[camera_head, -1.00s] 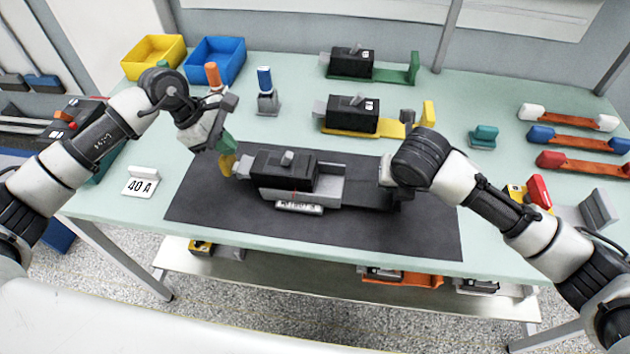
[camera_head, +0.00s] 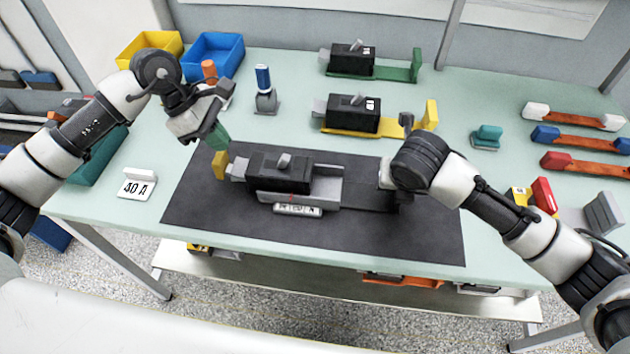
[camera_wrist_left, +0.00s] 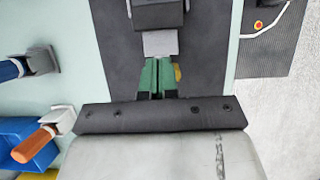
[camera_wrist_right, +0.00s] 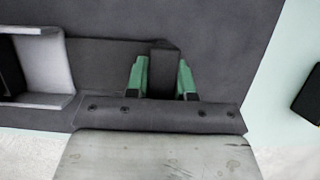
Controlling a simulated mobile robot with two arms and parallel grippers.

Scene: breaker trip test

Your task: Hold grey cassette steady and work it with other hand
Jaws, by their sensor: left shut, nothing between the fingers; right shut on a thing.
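The grey cassette (camera_head: 328,186) lies on the dark mat (camera_head: 210,208) with a black breaker block (camera_head: 278,174) at its left part. A light grey end piece (camera_head: 238,169) sticks out at the left; it also shows in the left wrist view (camera_wrist_left: 160,43). A yellow piece (camera_head: 219,165) stands beside that end. My left gripper (camera_head: 221,146) is shut and empty, its green fingers just above the yellow piece. My right gripper (camera_wrist_right: 163,78) is shut on a dark upright post (camera_wrist_right: 164,62) at the cassette's right end. In the head view my right wrist hides this grip.
A green cassette (camera_head: 375,72) and a yellow cassette (camera_head: 390,129) lie behind. A blue-handled tool (camera_head: 264,85) and blue bin (camera_head: 213,58) are at the back left. A 40 A sign (camera_head: 137,187) stands left of the mat.

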